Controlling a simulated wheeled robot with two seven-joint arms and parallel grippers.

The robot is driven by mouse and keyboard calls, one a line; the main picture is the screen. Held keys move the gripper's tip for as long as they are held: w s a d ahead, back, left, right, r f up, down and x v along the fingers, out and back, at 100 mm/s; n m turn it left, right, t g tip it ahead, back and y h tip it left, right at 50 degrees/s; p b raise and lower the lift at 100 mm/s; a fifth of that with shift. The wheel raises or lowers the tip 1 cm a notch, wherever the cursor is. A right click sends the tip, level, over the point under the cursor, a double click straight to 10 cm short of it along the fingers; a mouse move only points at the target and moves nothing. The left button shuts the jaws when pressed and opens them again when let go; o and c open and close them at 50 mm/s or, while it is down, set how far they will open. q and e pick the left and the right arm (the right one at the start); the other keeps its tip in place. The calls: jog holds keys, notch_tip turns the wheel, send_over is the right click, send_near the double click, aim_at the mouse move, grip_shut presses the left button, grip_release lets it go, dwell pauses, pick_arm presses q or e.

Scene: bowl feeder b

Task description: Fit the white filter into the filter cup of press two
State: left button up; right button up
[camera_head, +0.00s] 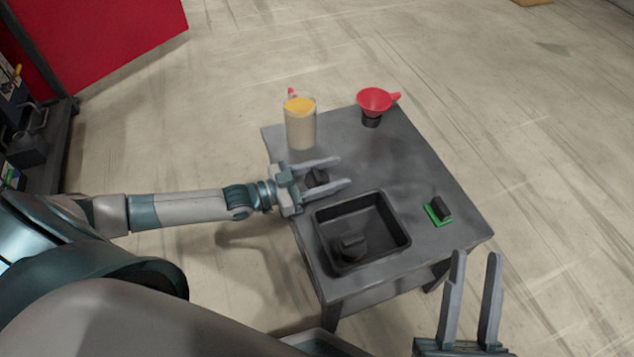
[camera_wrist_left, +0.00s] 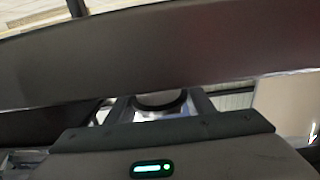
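I cannot make out a white filter in either view, and no press is labelled. My left gripper (camera_head: 344,171) is open at the table's left side, its two fingers apart. A small dark round part (camera_head: 317,178) shows between those fingers; I cannot tell whether they touch it. Another dark round part (camera_head: 350,246) lies in the black tray (camera_head: 404,243). A red funnel (camera_head: 374,99) sits on a dark cup (camera_head: 371,120) at the table's back. My right gripper (camera_head: 476,254) is open and empty, in front of the table at the right.
A clear container (camera_head: 300,130) with yellow and pale contents stands at the back left of the grey table (camera_head: 400,165). A black block on a green base (camera_head: 433,214) is at the right. The table's middle is clear. A broad dark surface (camera_wrist_left: 150,60) fills much of the left wrist view.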

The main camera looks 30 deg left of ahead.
pick_arm(q)
jog(key=shift+r, duration=0.15)
